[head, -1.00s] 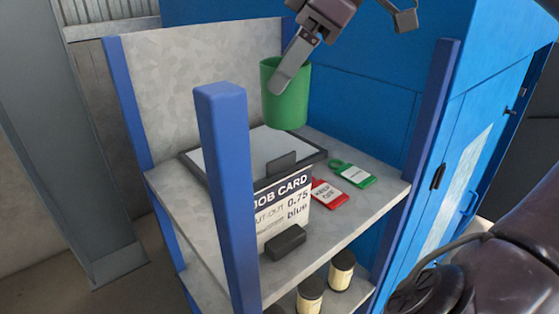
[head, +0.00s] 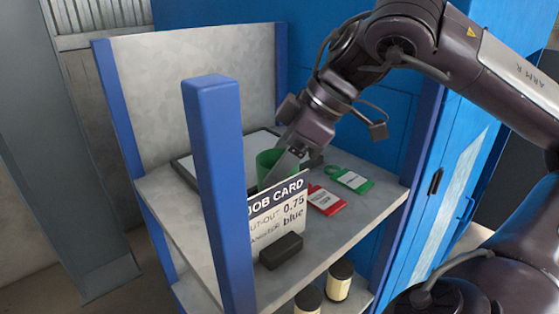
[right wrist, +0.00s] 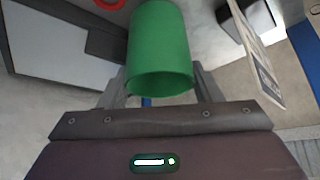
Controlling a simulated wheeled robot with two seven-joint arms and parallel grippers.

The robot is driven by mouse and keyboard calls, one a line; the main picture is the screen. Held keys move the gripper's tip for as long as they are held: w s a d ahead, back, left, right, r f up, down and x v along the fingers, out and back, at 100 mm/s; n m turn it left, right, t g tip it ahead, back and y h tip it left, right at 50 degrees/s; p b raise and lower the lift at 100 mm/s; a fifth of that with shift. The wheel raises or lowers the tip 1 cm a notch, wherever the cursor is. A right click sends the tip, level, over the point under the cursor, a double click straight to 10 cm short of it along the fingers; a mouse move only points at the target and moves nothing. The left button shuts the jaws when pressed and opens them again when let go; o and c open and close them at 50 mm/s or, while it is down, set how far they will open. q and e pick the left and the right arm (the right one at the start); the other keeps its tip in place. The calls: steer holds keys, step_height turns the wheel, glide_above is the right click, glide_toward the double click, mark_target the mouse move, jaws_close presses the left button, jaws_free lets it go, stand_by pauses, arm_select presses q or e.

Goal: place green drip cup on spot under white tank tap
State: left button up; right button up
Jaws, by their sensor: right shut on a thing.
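The green drip cup (head: 266,164) is over the upper shelf in the head view, behind the job card, which hides its lower part. My right gripper (head: 283,172) comes down from the upper right with a finger against the cup. In the right wrist view, the cup (right wrist: 160,50) lies between the two fingers, and the gripper is shut on it. I cannot tell whether its base touches the shelf or the framed panel. The white tank, its tap and the spot are not recognisable in these views. My left gripper is not in view.
The job card (head: 277,210) stands at the shelf front beside a blue post (head: 215,190). A dark-framed pale panel (head: 182,170) lies behind. A red tag (head: 325,200) and a green tag (head: 350,180) lie to the right. Several-shelf rack (head: 345,235) sides are close around; jars (head: 339,282) stand below.

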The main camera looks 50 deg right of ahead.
steer(key=shift+s+f, duration=0.1)
steer(key=o, duration=1)
steer(key=shift+c, duration=0.2)
